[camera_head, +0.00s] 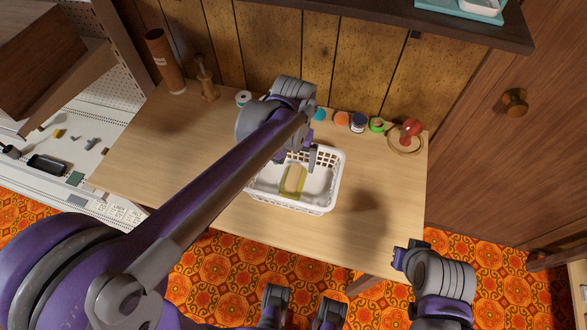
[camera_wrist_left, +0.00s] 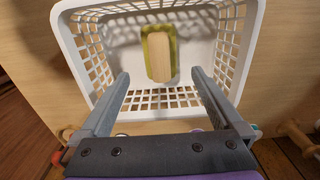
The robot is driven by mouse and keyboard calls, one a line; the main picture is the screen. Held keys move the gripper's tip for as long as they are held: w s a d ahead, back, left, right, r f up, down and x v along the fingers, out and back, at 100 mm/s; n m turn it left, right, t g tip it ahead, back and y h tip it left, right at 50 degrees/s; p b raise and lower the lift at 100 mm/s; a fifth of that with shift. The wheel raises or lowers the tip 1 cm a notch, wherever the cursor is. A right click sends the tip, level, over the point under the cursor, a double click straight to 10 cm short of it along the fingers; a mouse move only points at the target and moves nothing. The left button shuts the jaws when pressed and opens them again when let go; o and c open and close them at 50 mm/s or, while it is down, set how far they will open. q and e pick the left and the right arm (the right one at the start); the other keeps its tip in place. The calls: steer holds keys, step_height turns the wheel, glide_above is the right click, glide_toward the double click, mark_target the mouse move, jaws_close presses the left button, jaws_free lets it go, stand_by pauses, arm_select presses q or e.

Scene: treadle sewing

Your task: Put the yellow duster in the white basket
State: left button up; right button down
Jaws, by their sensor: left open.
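The white basket (camera_head: 322,208) stands on the wooden table and also fills much of the left wrist view (camera_wrist_left: 258,45). The yellow duster (camera_head: 293,180) lies inside it on the basket floor. In the left wrist view the duster (camera_wrist_left: 160,55) shows a pale wood-coloured block with a yellow-green border. My left gripper (camera_head: 297,158) is above the basket's far side, open and empty, its two fingers apart. The duster lies clear of the fingers. My right arm is at the lower right; its fingers cannot be made out clearly.
Along the table's back stand a brown cylinder (camera_head: 165,62), a wooden stand (camera_head: 207,80), several small coloured spools or jars, and a red-knobbed item on a round wooden dish (camera_head: 405,140). A shelf (camera_head: 440,22) overhangs the back. The table's left and right sides are clear.

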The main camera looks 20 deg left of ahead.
mark_target(292, 177)
arm_select(q)
steer(key=s+a+t, duration=0.1)
steer(key=s, duration=0.2)
steer(key=s+a+r+t, duration=0.1)
steer(key=s+a, duration=0.1)
steer(key=s, duration=0.1)
steer(key=s+a, duration=0.1)
steer(key=s, duration=0.2)
steer(key=shift+s+a+r+t, duration=0.15)
steer(key=shift+a+r+t, duration=0.05)
steer(key=shift+r+t, duration=0.2)
steer(key=s+a+f+t, duration=0.2)
steer(key=s+f, duration=0.1)
steer(key=s, duration=0.3)
steer(key=shift+s+f, duration=0.15)
steer(key=shift+f, duration=0.2)
